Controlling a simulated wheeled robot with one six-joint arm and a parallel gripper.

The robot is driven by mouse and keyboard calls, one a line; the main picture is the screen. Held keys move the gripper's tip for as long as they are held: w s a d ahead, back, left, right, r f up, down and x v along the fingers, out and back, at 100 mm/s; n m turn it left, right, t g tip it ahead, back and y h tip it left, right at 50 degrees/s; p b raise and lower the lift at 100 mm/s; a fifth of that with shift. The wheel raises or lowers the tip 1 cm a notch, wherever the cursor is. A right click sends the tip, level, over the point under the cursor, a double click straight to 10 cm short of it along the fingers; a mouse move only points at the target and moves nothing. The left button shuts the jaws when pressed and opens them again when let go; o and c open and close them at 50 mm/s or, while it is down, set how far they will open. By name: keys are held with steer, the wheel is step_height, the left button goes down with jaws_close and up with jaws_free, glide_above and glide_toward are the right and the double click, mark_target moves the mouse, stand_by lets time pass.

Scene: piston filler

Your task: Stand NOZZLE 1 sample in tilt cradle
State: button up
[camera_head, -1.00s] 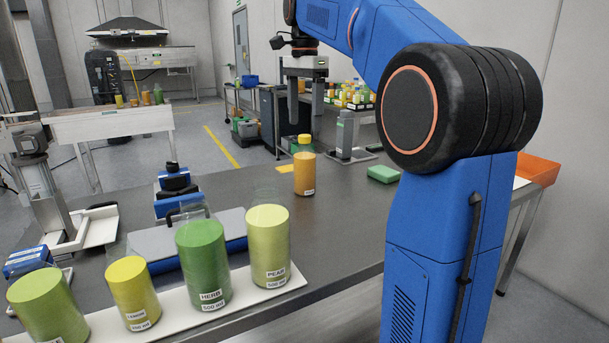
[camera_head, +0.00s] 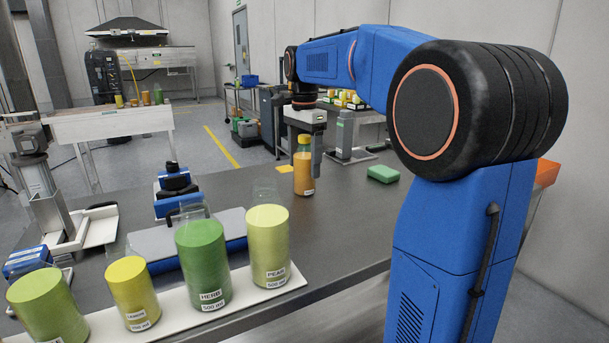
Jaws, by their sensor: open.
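An orange bottle with a yellow cap (camera_head: 303,180) stands upright on the dark bench; the small label on it cannot be read. My gripper (camera_head: 306,163) points down over this bottle with its jaws open. One finger hangs in front of the bottle's right side; the other is partly hidden beside the cap. I cannot tell whether either touches it. No thing is clearly marked as the tilt cradle or NOZZLE 1. A blue and black device (camera_head: 178,190) stands on the bench left of the bottle.
Labelled cylinders, including a green HERB (camera_head: 203,265) and a pale green PEAR (camera_head: 269,248), stand on a white tray (camera_head: 243,303) in front. A green block (camera_head: 383,174) and a grey upright device (camera_head: 344,138) are right of the bottle. Bare bench lies before the bottle.

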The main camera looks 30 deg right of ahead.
steer(key=shift+f, duration=0.45)
steer(key=c, duration=1.6)
